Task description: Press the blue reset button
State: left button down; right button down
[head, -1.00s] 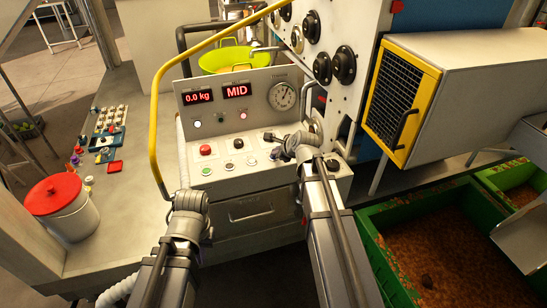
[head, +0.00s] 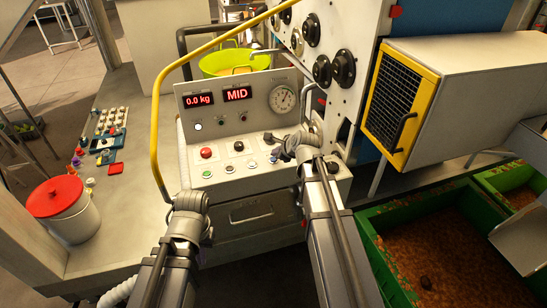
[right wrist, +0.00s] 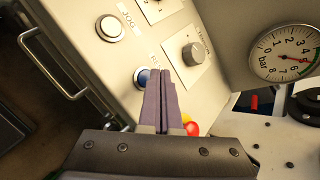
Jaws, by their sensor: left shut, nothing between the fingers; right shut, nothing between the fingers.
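The blue reset button (right wrist: 142,76) sits in a silver ring on the sloped control panel in the right wrist view, partly hidden behind my right fingers. In the head view it is small on the panel's lower button row (head: 274,160), below my right fingers. My right gripper (right wrist: 158,74) is shut and empty, with its fingertips over the button's right edge in the picture; I cannot tell whether they touch. In the head view my right gripper (head: 276,142) is over the panel's right part. My left gripper (head: 190,200) is shut in front of the panel's lower left.
The white JOG button (right wrist: 110,29) and a grey knob (right wrist: 193,53) flank the blue button. A red button (head: 206,153) is further left on the panel. A yellow rail (head: 157,140) stands left of the console. Green bins (head: 400,270) are at right.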

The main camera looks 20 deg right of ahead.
aim_at(276, 161)
jog(key=shift+r, duration=0.1)
notch_tip(276, 161, up, 5)
jog(key=p, duration=0.5)
dwell(0.9)
jog(key=s+a+f+n+g+b, duration=0.45)
jog(key=s+a+f+n, duration=0.45)
jog(key=s+a+n, duration=0.35)
jog(key=s+a+f+n+g+h+b, duration=0.1)
jog(key=s+a+f+n+g, duration=0.1)
jog(key=s+n, duration=0.5)
jog(key=s+a+f+n+g+h+b, duration=0.2)
jog(key=s+a+f+n+g, duration=0.1)
jog(key=s+n, duration=0.5)
jog(key=shift+s+a+n, duration=0.3)
jog(key=shift+a+n, duration=0.15)
jog(key=shift+a, duration=0.05)
